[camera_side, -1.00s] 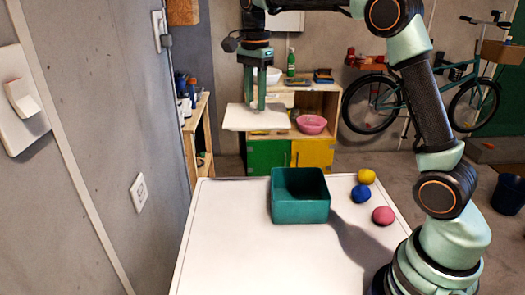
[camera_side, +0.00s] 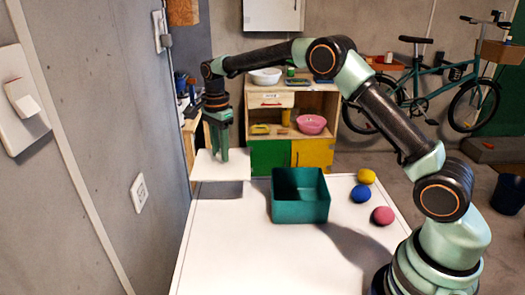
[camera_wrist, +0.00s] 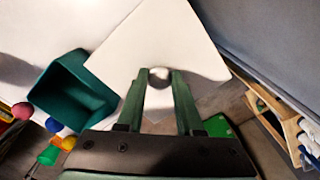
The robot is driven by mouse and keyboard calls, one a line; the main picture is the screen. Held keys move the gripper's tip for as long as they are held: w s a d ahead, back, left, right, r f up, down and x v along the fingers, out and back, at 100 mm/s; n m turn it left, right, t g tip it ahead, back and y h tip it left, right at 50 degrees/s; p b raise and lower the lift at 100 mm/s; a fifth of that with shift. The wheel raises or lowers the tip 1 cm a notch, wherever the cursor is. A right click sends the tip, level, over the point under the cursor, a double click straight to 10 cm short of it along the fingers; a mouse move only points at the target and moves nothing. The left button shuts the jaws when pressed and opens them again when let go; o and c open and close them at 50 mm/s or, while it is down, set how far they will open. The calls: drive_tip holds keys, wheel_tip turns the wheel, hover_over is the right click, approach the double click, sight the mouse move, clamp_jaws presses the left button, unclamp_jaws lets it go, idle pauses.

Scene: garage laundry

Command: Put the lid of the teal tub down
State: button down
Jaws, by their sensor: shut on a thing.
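The teal tub (camera_side: 300,208) stands open on the white table, and it also shows at the left in the wrist view (camera_wrist: 62,95). Its lid is a flat white plate (camera_side: 210,173) with a small round knob, seen large in the wrist view (camera_wrist: 150,35). My gripper (camera_side: 220,155) points down and is shut on the knob, between its fingertips in the wrist view (camera_wrist: 159,76). The lid hangs roughly level over the table's back left, left of the tub and apart from it. A shadow lies below the lid.
Yellow (camera_side: 366,176), blue (camera_side: 361,194) and pink (camera_side: 382,216) balls lie right of the tub on the white table (camera_side: 235,250). The table's left and front areas are clear. A wall (camera_side: 90,120) runs along the left. A wooden cabinet (camera_side: 335,125) stands behind.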

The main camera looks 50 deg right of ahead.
wheel_tip(320, 180, down, 10)
drive_tip(key=shift+f, duration=0.2)
drive_tip(key=shift+f, duration=0.15)
idle(0.4)
drive_tip(key=c, duration=0.6)
unclamp_jaws()
drive_tip(key=shift+o, duration=0.2)
wheel_tip(320, 180, up, 12)
drive_tip(key=shift+r, duration=0.1)
drive_tip(key=s+r+n+t, duration=0.2)
drive_tip(key=s+r+n, duration=0.3)
drive_tip(key=r, duration=0.3)
drive_tip(key=s+d+r+n+t, duration=0.1)
drive_tip(key=s+r+n+t, duration=0.1)
drive_tip(key=s+n, duration=1.1)
drive_tip(key=s+t, duration=0.1)
drive_tip(key=s, duration=0.7)
drive_tip(key=shift+t, duration=0.3)
